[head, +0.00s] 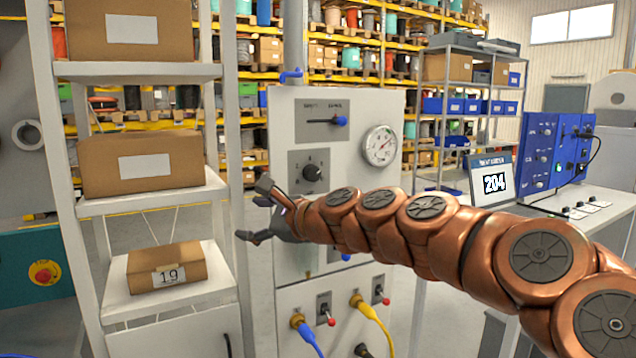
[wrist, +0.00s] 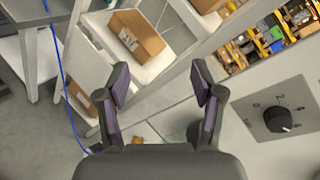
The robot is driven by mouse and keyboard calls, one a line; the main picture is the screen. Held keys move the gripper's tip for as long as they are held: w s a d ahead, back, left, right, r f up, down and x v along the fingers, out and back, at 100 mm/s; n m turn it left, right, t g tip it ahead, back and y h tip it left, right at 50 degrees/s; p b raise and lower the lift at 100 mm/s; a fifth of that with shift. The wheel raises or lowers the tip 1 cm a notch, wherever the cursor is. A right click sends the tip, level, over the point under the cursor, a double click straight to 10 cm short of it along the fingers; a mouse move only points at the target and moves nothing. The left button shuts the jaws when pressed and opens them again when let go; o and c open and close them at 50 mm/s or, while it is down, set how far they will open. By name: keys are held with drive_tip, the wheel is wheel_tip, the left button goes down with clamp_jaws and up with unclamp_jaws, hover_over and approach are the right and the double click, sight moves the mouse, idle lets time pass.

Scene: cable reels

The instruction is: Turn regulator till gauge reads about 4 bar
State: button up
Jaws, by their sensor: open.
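The regulator knob (head: 313,173) is black and round, on a grey plate with dial marks at the middle of the grey panel (head: 350,225). The knob also shows at the right edge of the wrist view (wrist: 279,121). The round white gauge (head: 380,146) is on the panel, up and right of the knob; its reading is too small to tell. My gripper (head: 254,212) is open and empty, just left of and below the knob in the head view. In the wrist view the open fingers (wrist: 160,88) have nothing between them, and the knob lies to their right.
A blue-handled valve (head: 339,121) sits above the knob. Toggle switches and blue and yellow hoses (head: 370,310) are low on the panel. A shelf with cardboard boxes (head: 166,268) stands close at left. A bench with a display (head: 492,182) is at right.

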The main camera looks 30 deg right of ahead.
drive_tip(key=w+d+r+m+t+h, duration=0.2)
drive_tip(key=d+r+m+t+h, duration=0.15)
drive_tip(key=d+m, duration=0.7)
drive_tip(key=m+h, duration=0.2)
drive_tip(key=h, duration=0.1)
approach(315, 176)
drive_tip(key=w, duration=0.2)
drive_tip(key=shift+n, duration=0.25)
drive_tip(key=shift+w+d+p, duration=0.15)
drive_tip(key=shift+w+p, duration=0.35)
drive_tip(key=shift+w, duration=1.3)
drive_tip(key=shift+w+d+p, duration=0.15)
drive_tip(key=shift+w+p, duration=0.3)
drive_tip(key=shift+w, duration=1.35)
drive_tip(key=c, duration=1.1)
drive_tip(key=shift+c, duration=0.2)
